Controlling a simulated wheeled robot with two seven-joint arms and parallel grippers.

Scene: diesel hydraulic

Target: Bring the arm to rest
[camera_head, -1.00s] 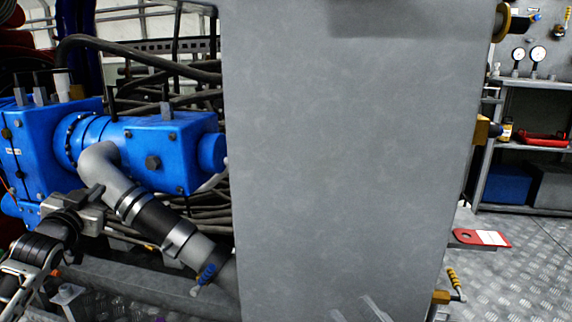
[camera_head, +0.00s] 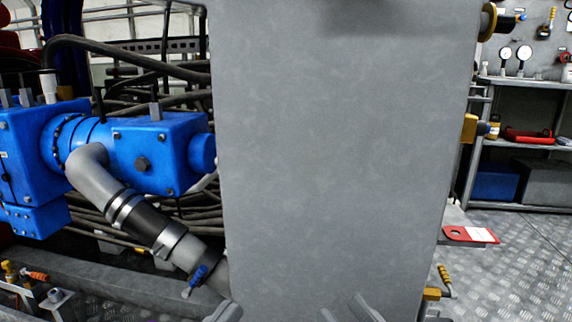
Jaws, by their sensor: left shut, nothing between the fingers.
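My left gripper (camera_head: 223,313) shows only as grey tips at the bottom edge, in front of the lower left corner of a large grey panel. No object shows at these tips, and it is shut. My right gripper (camera_head: 348,311) shows as grey finger parts at the bottom edge, in front of the panel's lower middle. Most of it is cut off by the frame, so its opening is unclear. Both arms are out of view below.
The large grey panel (camera_head: 340,150) fills the middle. Left of it are a blue machine housing (camera_head: 150,150) and a grey pipe (camera_head: 105,185) with clamps. A red tag (camera_head: 470,234) and shelving (camera_head: 520,145) stand right. Patterned metal floor (camera_head: 510,270) is open at lower right.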

